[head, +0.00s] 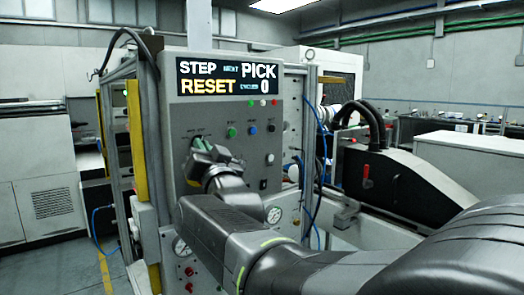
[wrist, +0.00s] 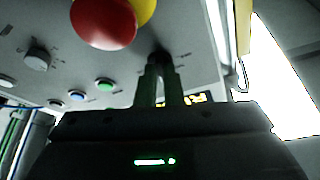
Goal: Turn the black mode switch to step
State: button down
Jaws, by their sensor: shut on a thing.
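The grey control panel (head: 220,112) stands in front of me, with a lit display (head: 228,78) reading STEP, PICK, RESET and 0. My gripper (head: 203,143) is at the panel's left part, below the display. In the wrist view my gripper (wrist: 160,75) has its two fingers close together, shut on the black mode switch (wrist: 159,54), a small dark knob at the panel face. The fingers hide most of the switch, and I cannot tell which position it points to. In the head view my gripper and arm cover the switch.
A red mushroom button (wrist: 103,22) with a yellow part (wrist: 145,10) sits close to the fingers. Green (wrist: 104,84) and blue (wrist: 77,95) buttons and a grey knob (wrist: 37,61) lie to the left. A yellow post (head: 137,140) stands left of the panel.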

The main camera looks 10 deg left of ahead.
dwell(0.4)
jog(key=c, duration=1.6)
grip_release()
jog(key=shift+o, duration=0.2)
jog(key=shift+s, duration=0.1)
jog(key=v, duration=1.3)
jog(key=shift+s+d+b, duration=0.25)
jog(key=shift+s+b, duration=0.05)
jog(key=shift+b, duration=0.05)
jog(key=shift+f, duration=0.1)
jog(key=x, duration=1.4)
jog(key=shift+p, duration=0.35)
jog(key=shift+f, duration=0.1)
